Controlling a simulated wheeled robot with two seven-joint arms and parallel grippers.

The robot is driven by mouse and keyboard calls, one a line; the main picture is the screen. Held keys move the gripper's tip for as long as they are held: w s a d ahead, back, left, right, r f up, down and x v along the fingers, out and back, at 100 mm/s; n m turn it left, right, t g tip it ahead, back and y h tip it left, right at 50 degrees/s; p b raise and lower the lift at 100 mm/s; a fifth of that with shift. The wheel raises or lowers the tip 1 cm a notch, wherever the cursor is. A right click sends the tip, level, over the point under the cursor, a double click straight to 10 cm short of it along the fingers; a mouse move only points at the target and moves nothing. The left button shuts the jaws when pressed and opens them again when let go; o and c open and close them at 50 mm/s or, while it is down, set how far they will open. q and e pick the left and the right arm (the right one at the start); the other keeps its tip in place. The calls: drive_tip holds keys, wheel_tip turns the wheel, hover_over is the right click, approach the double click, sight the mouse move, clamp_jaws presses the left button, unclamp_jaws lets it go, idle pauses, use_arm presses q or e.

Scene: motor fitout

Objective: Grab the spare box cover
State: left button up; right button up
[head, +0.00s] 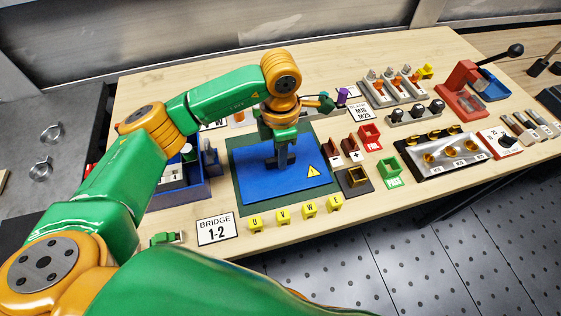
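A flat blue cover (257,186) with a yellow warning triangle lies on a dark green mat (242,206) in the middle of the bench; I take it to be the spare box cover. My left gripper (281,163) points down over the upper middle of the blue cover, with its dark fingers at or just above the surface. I cannot tell whether the fingers touch the cover or grip anything, nor how wide they are apart. My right gripper is not in view.
Yellow U, V, W pieces (283,214) and a "BRIDGE 1-2" sign (215,229) line the front edge. A blue box (193,189) stands left of the mat, partly behind my arm.

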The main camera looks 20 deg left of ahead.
use_arm(q)
clamp_jaws()
idle(1.1)
